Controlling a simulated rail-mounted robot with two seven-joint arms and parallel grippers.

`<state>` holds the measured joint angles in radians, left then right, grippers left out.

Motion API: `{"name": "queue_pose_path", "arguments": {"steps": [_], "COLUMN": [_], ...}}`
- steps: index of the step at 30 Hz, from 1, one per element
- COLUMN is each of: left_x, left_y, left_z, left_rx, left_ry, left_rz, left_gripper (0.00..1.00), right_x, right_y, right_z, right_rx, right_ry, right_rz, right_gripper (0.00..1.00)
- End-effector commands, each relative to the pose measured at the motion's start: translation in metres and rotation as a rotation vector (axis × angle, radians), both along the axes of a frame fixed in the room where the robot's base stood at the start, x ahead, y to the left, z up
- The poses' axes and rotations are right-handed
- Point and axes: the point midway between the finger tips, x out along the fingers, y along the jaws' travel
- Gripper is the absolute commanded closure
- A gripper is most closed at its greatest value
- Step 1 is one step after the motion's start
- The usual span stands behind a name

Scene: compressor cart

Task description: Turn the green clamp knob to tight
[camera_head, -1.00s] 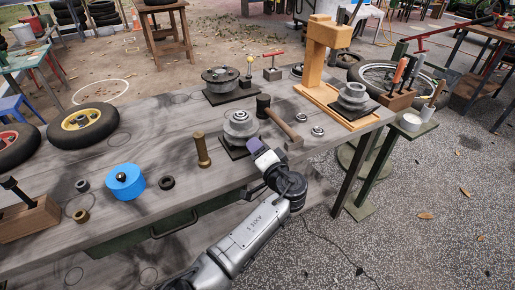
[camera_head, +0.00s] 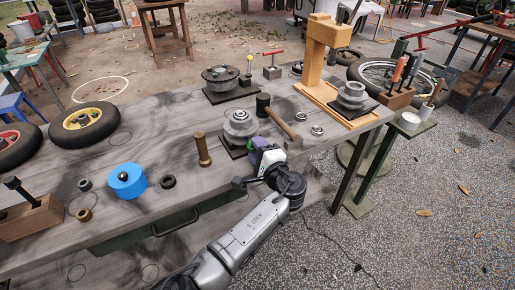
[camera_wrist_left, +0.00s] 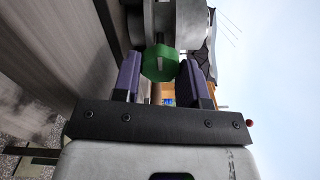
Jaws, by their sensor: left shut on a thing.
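The green clamp knob (camera_wrist_left: 160,63) sits between the two purple fingers of my left gripper (camera_wrist_left: 161,70) in the left wrist view. The gripper is shut on it, with one finger at each side. In the head view a small bit of the green knob (camera_head: 256,143) shows above my left gripper (camera_head: 264,154), at the front of a grey stepped metal part (camera_head: 241,123) on a dark base plate. The fingers hide most of the knob there. How tight the knob is cannot be read. My right gripper is not in view.
The wooden workbench (camera_head: 110,220) carries a hammer (camera_head: 284,121) just right of the metal part and a brass-coloured post (camera_head: 202,149) to its left. A wooden press (camera_head: 327,50) stands at the back right.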

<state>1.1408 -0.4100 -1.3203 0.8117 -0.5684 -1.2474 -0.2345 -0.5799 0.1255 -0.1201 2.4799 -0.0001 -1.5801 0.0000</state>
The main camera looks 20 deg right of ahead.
Motion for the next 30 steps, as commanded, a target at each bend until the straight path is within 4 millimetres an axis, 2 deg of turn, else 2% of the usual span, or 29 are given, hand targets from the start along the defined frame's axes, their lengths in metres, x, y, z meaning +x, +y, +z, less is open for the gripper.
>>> {"name": "queue_pose_path", "arguments": {"steps": [17, 18, 25, 30], "left_x": [0.0002, 0.0001, 0.0001, 0.0000], "left_y": [0.0002, 0.0002, 0.0001, 0.0001], "left_z": [0.0005, 0.0005, 0.0003, 0.0001], "left_rx": [0.025, 0.025, 0.024, 0.023], "left_ry": [0.001, 0.001, 0.001, 0.002], "left_rz": [0.001, 0.001, 0.001, 0.000], "left_gripper": [0.84, 0.57, 0.35, 0.35], "right_x": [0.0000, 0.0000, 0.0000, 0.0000], "right_y": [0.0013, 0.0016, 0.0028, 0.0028], "right_z": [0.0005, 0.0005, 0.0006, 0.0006], "right_rx": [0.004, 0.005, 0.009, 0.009], "right_ry": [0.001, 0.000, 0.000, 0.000], "right_rz": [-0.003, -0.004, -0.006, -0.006], "right_gripper": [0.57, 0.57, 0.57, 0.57]}}
